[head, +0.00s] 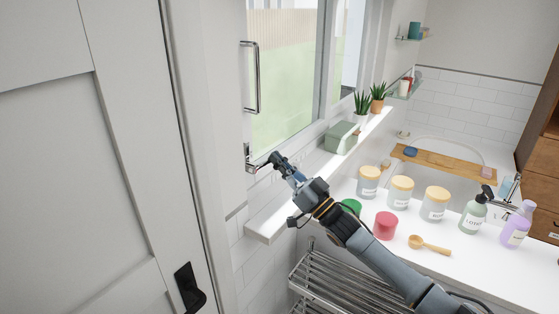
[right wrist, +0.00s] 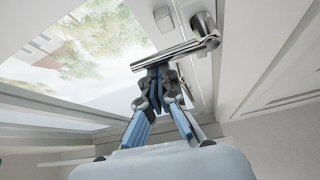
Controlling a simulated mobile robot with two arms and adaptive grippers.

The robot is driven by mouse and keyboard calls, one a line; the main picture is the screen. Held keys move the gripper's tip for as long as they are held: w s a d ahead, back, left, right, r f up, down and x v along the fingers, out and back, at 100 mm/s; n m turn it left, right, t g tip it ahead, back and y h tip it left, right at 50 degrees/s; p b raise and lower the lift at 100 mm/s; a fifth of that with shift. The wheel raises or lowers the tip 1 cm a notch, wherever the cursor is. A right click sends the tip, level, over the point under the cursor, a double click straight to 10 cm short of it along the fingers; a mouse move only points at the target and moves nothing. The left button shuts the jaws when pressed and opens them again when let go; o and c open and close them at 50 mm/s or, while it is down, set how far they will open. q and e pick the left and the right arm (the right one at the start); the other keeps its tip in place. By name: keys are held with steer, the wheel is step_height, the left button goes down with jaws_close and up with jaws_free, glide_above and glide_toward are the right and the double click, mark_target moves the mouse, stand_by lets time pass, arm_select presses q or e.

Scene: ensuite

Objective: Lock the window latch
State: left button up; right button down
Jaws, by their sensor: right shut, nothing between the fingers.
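The window (head: 285,75) is at the upper middle of the head view, with a metal latch (head: 248,158) low on its left frame side. In the right wrist view the latch's metal lever (right wrist: 180,54) runs from its pivot at upper right down to the left, and the window glass (right wrist: 85,55) is behind. My right gripper (head: 274,160) is shut and empty close beside the latch. In the wrist view its fingertips (right wrist: 158,73) are right at the lever, apparently touching its lower side. My left gripper is not in view.
A white sill (head: 265,226) runs below the window, with a green box (head: 341,137) and potted plants (head: 361,107). Jars (head: 401,191) and bottles (head: 474,212) stand on the counter under my right arm. A white door (head: 80,160) fills the left. A vertical handle (head: 256,77) is above the latch.

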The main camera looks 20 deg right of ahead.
steer(key=shift+s+a+f+m+t+h+p, duration=0.45)
steer(key=shift+f+m+h, duration=0.6)
steer(key=shift+m, duration=1)
steer(key=shift+s+a+f+m+t+h+p, duration=0.2)
steer(key=shift+f+m+h+p, duration=0.5)
steer(key=shift+m+h, duration=1.05)
steer(key=shift+s+a+f+m+t+h+p, duration=0.15)
steer(key=shift+a+f+m+h+p, duration=0.55)
steer(key=shift+m, duration=1.6)
steer(key=shift+s+a+f+h+b, duration=0.3)
steer(key=shift+s+a+f+b, duration=0.2)
steer(key=shift+s, duration=0.1)
steer(key=shift+a, duration=0.1)
steer(key=shift+s+a+f, duration=0.15)
steer(key=shift+s+f, duration=0.05)
steer(key=shift+w, duration=0.1)
